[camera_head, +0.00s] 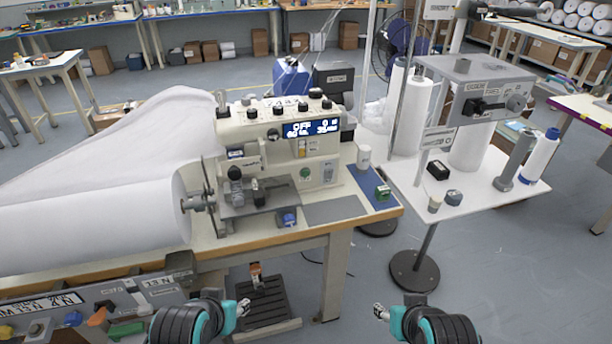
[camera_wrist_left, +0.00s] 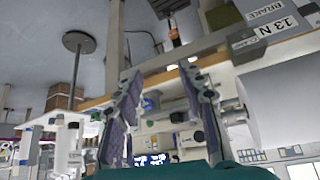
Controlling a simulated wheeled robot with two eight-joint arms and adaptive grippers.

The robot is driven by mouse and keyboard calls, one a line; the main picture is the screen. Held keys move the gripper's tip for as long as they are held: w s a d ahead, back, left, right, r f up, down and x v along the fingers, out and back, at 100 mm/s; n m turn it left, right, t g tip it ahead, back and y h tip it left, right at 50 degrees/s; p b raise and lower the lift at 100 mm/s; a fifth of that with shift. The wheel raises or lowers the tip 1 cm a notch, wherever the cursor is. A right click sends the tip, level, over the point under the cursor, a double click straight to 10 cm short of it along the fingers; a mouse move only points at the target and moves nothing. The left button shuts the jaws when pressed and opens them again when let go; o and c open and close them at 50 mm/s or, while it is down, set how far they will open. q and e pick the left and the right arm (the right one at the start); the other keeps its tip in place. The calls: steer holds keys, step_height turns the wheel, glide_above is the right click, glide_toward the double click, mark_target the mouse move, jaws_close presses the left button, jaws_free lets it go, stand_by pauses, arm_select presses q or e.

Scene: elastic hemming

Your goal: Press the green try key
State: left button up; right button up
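Several green parts show in the head view, and I cannot read which is the try key. A green block (camera_head: 125,330) lies on the grey control panel at the lower left, a round green button (camera_head: 305,173) is on the sewing machine's front, and a small green box (camera_head: 383,192) sits on the blue mat. My left gripper (camera_head: 243,308) is in front of the table edge, right of the panel; in the left wrist view (camera_wrist_left: 160,72) its fingers are apart and empty. My right gripper (camera_head: 380,312) is over the floor, away from all of them; its finger gap is unclear.
The grey control panel (camera_head: 60,306) has orange, blue and yellow parts. The cream sewing machine (camera_head: 265,150) and a large white fabric roll (camera_head: 90,225) are on the table. A stand (camera_head: 428,250) with a white shelf is at right. The floor between is open, with a pedal (camera_head: 264,304) below.

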arm_select(q)
jaws_close()
stand_by(1.2)
